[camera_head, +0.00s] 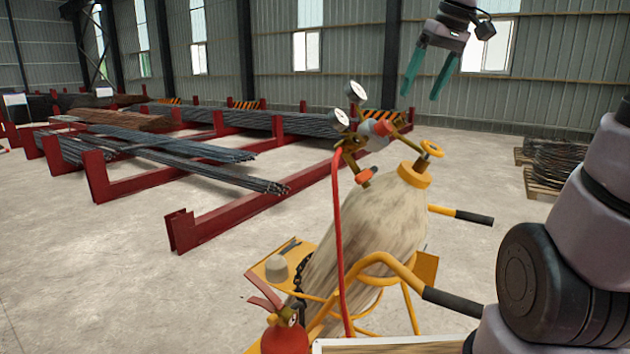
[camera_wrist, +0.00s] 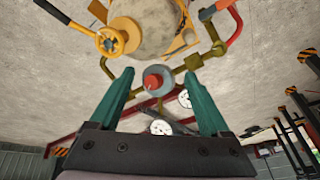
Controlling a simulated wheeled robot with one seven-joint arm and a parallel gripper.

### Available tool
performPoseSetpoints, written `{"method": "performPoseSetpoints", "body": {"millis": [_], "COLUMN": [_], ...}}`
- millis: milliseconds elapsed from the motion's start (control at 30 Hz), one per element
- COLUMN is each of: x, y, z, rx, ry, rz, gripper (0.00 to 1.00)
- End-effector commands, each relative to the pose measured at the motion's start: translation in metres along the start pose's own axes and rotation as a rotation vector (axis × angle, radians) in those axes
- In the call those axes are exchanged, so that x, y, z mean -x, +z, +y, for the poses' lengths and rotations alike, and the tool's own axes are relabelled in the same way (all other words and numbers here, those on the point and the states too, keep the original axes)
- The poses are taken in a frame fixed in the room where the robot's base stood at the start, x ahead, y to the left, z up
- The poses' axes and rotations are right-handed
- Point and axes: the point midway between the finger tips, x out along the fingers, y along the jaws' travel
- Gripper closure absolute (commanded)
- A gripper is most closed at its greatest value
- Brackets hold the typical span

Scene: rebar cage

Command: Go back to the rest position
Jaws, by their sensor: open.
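My gripper (camera_head: 428,75) hangs at the upper right of the head view, pointing down, with its two green fingers apart and nothing between them. It is in the air above and to the right of a gas cylinder (camera_head: 370,235), which leans on a yellow cart. In the wrist view my gripper (camera_wrist: 162,85) is also open. The grey and red regulator knob (camera_wrist: 154,82) shows between the fingertips in that view, but the head view shows the gripper apart from it.
The cylinder carries gauges (camera_head: 356,92) and a red hose (camera_head: 338,240). The yellow cart (camera_head: 385,262) has black-gripped handles. A fire extinguisher (camera_head: 284,335) stands at its lower left. Rebar bundles (camera_head: 180,150) lie on red racks behind. Coiled wire (camera_head: 556,160) sits on a pallet at right. Concrete floor is open at left.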

Motion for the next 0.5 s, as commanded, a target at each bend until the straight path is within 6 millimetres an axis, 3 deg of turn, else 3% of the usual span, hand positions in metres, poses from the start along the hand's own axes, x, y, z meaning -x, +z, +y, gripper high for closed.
{"method": "performPoseSetpoints", "body": {"millis": [33,300,500], "x": [0.004,0.007,0.001], "y": [0.018,0.099,0.133], "z": [-0.005,-0.013,-0.014], "rx": [-0.055,-0.388,-0.545], "ry": [0.020,0.058,0.038], "rz": [0.027,0.184,0.260], "gripper": [0.19,0.19,0.19]}}
